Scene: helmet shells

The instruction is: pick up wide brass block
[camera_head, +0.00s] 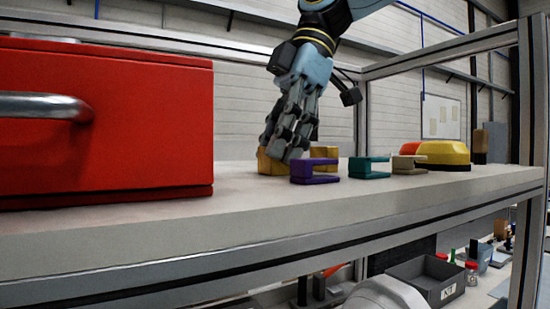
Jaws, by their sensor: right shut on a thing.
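A brass-yellow block (270,161) stands on the shelf right of the red box, partly hidden behind my right gripper (282,150). The gripper comes down from above with its fingers closed at the block, which appears to rest on or very near the shelf. More brass-yellow surface (325,153) shows on the gripper's right side; I cannot tell if it is the same piece. My left gripper is not in view.
A red box with a metal handle (100,120) fills the left. A purple clamp-shaped piece (314,172), a teal one (369,167) and a tan one (408,164) stand close on the right. A yellow helmet shell (443,153) lies further right. The shelf's front strip (240,211) is clear.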

